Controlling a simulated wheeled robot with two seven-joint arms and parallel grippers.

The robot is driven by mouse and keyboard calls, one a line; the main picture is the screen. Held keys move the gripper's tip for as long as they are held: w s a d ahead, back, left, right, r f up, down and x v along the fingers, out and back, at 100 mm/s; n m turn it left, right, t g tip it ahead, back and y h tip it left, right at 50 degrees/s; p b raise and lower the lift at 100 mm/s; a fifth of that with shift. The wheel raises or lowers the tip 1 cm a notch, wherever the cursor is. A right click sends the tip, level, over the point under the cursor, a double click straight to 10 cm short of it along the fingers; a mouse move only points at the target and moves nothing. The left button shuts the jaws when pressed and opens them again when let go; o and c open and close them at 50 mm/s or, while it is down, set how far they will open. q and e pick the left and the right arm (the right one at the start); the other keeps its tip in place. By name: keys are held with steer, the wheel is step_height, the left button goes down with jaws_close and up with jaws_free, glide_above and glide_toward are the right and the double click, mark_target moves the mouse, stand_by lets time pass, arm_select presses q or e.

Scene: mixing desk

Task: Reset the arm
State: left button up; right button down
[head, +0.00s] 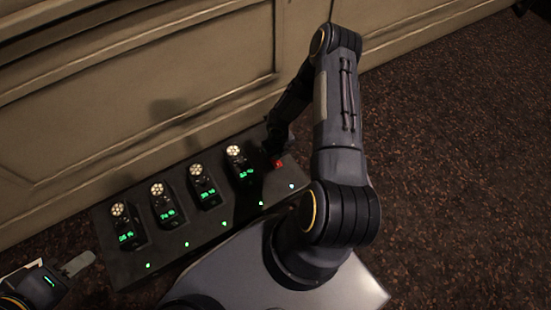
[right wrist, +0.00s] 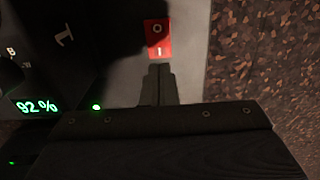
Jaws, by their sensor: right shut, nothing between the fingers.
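The mixing desk (head: 235,225) is a dark grey box standing against the wall, with a red switch (head: 277,163) at its right end. In the right wrist view the red switch (right wrist: 157,50) is marked 0 and 1. My right gripper (head: 274,150) is over that end of the desk, close to the switch. Its fingers (right wrist: 157,85) are together and empty, just below the switch in the wrist picture; I cannot tell whether they touch it. My left gripper (head: 70,268) is at the lower left edge, partly cut off; its opening is unclear.
Several dial units (head: 208,190) with pale round knobs and green number displays line the desk, with green lights along its front. A panelled wall (head: 140,80) rises behind. Brown speckled floor (head: 460,150) is clear at right.

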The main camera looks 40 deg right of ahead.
steer(key=shift+r+p, duration=0.45)
steer(key=shift+r, duration=0.45)
step_height(320, 180, up, 30)
steer(key=d+m+t+h, duration=0.1)
steer(key=m+t, duration=0.1)
steer(key=m, duration=1.6)
steer(key=s+a+r+m+t+y, duration=0.45)
steer(key=s+a+r+m, duration=0.95)
steer(key=s+m, duration=0.35)
step_height(320, 180, up, 34)
steer(key=w+p, duration=0.1)
steer(key=p, duration=3.2)
steer(key=shift+f+m+g, duration=0.25)
steer(key=shift+m+g, duration=0.2)
